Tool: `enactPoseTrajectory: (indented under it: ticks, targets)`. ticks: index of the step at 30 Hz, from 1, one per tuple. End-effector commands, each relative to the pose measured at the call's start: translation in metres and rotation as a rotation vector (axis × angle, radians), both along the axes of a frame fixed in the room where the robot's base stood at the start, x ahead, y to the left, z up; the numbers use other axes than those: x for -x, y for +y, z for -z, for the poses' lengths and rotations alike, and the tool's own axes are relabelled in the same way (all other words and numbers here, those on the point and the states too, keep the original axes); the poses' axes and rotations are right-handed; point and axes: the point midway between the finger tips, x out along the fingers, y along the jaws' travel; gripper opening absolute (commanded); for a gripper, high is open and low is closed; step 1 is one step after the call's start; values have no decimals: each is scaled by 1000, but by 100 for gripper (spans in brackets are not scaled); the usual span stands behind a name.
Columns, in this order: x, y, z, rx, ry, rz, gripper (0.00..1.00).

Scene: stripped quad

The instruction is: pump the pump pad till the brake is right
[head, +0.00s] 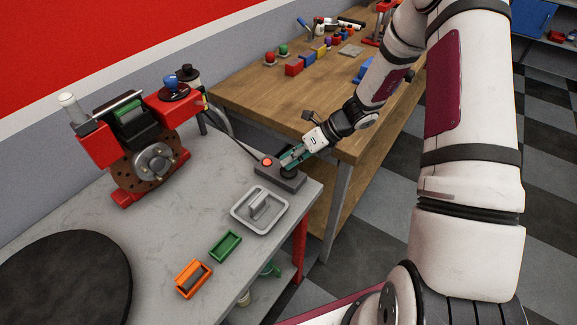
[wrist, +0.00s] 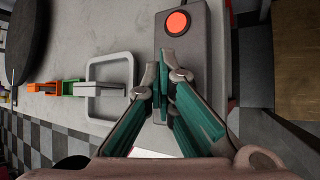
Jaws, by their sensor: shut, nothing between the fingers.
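The pump pad (head: 291,183) is a grey box near the right edge of the grey bench, with a red round button (head: 267,161) at its left end. It also shows in the wrist view (wrist: 198,42), its button (wrist: 177,22) beyond my fingertips. My gripper (head: 284,163) is shut and empty, its green fingers over the pad beside the button. Whether the fingertips touch the pad I cannot tell. The brake (head: 153,160) is a red stand with a brown drilled disc and silver hub, at the bench's back left. My fingers hide part of the pad.
A black round plate (head: 66,280) is at front left. A wooden bench (head: 240,92) with several small parts stands behind.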

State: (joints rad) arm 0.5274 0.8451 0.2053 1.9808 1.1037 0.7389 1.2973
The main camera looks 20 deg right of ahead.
Motion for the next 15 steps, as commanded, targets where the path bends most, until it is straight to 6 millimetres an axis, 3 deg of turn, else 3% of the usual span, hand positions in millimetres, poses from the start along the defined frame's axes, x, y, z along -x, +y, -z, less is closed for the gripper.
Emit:
enactPoseTrajectory:
  ticks: [15]
  targets:
    - [1, 0, -7, 2, -1, -1, 0]
